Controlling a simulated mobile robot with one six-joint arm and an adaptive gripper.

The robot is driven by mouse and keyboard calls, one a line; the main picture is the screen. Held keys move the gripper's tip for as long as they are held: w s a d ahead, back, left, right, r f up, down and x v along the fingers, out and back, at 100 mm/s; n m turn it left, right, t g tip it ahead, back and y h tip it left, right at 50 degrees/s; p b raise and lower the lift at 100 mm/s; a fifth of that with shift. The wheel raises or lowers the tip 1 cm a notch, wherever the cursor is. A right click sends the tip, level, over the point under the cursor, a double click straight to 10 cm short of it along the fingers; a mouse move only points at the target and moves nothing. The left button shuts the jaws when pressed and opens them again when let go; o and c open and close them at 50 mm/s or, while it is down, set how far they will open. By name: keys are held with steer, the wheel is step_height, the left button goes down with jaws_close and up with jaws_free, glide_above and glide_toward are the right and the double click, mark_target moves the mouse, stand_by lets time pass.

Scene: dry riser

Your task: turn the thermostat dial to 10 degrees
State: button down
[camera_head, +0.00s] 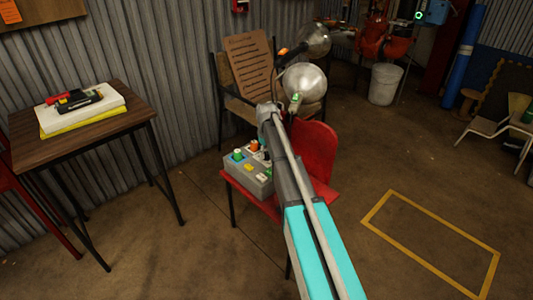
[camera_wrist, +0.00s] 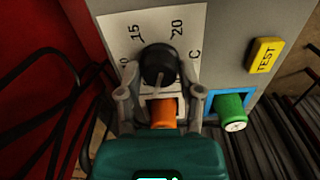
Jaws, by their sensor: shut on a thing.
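The thermostat dial (camera_wrist: 160,64) is a round black knob on a white scale plate (camera_wrist: 117,28) in the wrist view. The scale reads 15 and 20, with a C at the right and a partly cut-off number at the left. My gripper (camera_wrist: 162,78) has one grey finger on each side of the dial and is shut on it. I cannot tell for sure where the dial's pointer stands. The grey control box (camera_head: 250,178) sits on a red chair (camera_head: 318,165) in the head view, where my arm hides the gripper and dial.
An orange button (camera_wrist: 163,113) lies between my fingers, below the dial. A green button (camera_wrist: 231,112) and a yellow TEST button (camera_wrist: 264,54) are to the right. A wooden table (camera_head: 60,135) stands at the left; open floor lies to the right.

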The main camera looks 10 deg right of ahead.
steer(key=m, duration=1.4)
stand_by(0.4)
steer(key=shift+c, duration=1.2)
jaws_free()
steer(key=shift+n, duration=0.3)
